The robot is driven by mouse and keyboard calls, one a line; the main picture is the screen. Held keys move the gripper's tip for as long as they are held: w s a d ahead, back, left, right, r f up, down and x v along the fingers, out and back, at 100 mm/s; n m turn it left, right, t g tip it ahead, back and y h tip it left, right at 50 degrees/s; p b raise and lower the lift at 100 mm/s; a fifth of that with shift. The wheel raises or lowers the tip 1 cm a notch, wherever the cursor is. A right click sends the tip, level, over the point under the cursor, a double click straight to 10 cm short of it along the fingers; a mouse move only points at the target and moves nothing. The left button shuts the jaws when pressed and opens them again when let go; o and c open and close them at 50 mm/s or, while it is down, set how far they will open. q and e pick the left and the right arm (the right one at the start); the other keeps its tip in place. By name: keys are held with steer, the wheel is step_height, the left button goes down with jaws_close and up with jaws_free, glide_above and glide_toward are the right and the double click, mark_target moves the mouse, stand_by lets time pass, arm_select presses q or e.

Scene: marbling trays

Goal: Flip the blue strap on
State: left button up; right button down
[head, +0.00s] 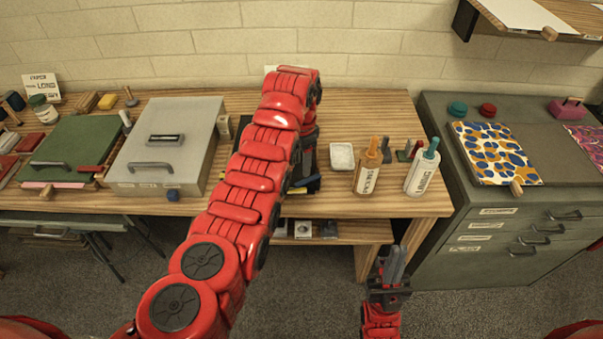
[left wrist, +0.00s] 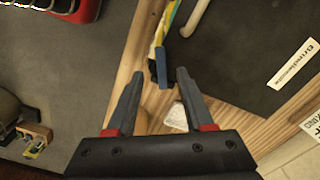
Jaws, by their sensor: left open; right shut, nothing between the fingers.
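A blue piece (left wrist: 162,68), which looks like the blue strap, stands at the edge of a dark flat panel (left wrist: 245,60) in the left wrist view. A yellow strip (left wrist: 158,32) lies just beyond it. My left gripper (left wrist: 161,75) is open, with the blue piece between the lines of its fingertips; I cannot tell whether they touch. In the head view my red left arm covers most of the dark panel and hides the left fingertips. My right gripper (head: 394,264) is shut and empty, low in front of the table, away from the strap.
A white dish (head: 342,157), an orange-capped bottle (head: 368,166) and a teal-capped bottle (head: 422,168) stand right of my left arm. A grey lidded case (head: 190,120) is at left. A grey cabinet (head: 480,245) stands at right.

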mark_target(302, 182)
arm_select(q)
step_height(302, 182, down, 7)
steer(key=shift+r+p, duration=0.15)
steer(key=shift+p, duration=0.15)
jaws_close()
stand_by(0.3)
stand_by(1.2)
